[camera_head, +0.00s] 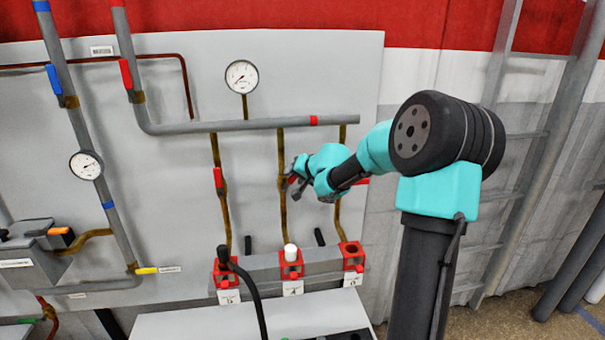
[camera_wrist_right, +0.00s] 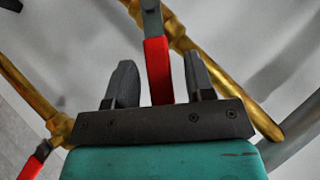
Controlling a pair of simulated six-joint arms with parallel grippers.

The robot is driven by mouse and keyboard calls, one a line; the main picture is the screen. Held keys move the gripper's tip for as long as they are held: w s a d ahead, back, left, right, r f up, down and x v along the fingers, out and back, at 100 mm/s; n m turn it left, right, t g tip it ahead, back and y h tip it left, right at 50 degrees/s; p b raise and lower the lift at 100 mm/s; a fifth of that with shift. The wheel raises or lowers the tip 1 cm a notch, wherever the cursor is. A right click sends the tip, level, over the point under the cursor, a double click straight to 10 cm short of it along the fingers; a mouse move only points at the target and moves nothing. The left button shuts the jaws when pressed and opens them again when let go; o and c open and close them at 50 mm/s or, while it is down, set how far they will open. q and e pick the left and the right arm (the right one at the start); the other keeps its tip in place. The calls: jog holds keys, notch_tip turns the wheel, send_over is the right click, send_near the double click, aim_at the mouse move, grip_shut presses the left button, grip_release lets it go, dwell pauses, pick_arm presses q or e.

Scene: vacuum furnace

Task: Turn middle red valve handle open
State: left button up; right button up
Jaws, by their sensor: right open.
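The middle red valve handle (camera_wrist_right: 158,70) shows in the wrist view between the two fingers of my right gripper (camera_wrist_right: 159,88). There is a gap on either side, so the fingers are open around it and not closed on it. A grey valve part joins the handle at the top, beside a slanting brass pipe (camera_wrist_right: 222,75). In the head view my right gripper (camera_head: 292,182) is at the middle brass pipe (camera_head: 281,150) and hides most of this handle. My left gripper is not in view.
The left red handle (camera_head: 218,179) hangs along its brass pipe. Another red handle (camera_head: 362,181) is partly hidden behind my right arm. Below is a grey block with red sockets (camera_head: 352,262). A grey pipe (camera_head: 250,124) and a gauge (camera_head: 241,76) are above.

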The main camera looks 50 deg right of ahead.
jog(key=v, duration=1.7)
jog(key=shift+s+r, duration=0.1)
jog(key=shift+s, duration=0.05)
jog(key=shift+a+f, duration=0.1)
jog(key=shift+f, duration=0.2)
jog(key=shift+c, duration=1.4)
jog(key=w+f+y, duration=0.1)
jog(key=f, duration=0.1)
jog(key=w+f+m+t+y, duration=0.1)
jog(key=f+y, duration=0.1)
jog(key=w+f+m+t+y, duration=0.1)
jog(key=f, duration=0.1)
jog(key=shift+w+a+f+y, duration=0.2)
jog(key=shift+a+y, duration=0.1)
jog(key=shift+a, duration=0.1)
jog(key=c, duration=0.6)
jog(key=f+t, duration=0.1)
jog(key=f+m+t+y, duration=0.1)
jog(key=f+m, duration=0.1)
jog(key=shift+w+d+t+y, duration=0.3)
jog(key=shift+d+t, duration=0.1)
grip_shut()
jog(key=s+d+f+m+t+h, duration=0.3)
jog(key=d+f+m+t+h, duration=0.2)
jog(key=m, duration=0.4)
jog(key=shift+s+d+f+t+h, duration=0.3)
jog(key=shift+s+d+f+t, duration=0.15)
jog(key=shift+f+t, duration=0.75)
jog(key=shift+w, duration=0.1)
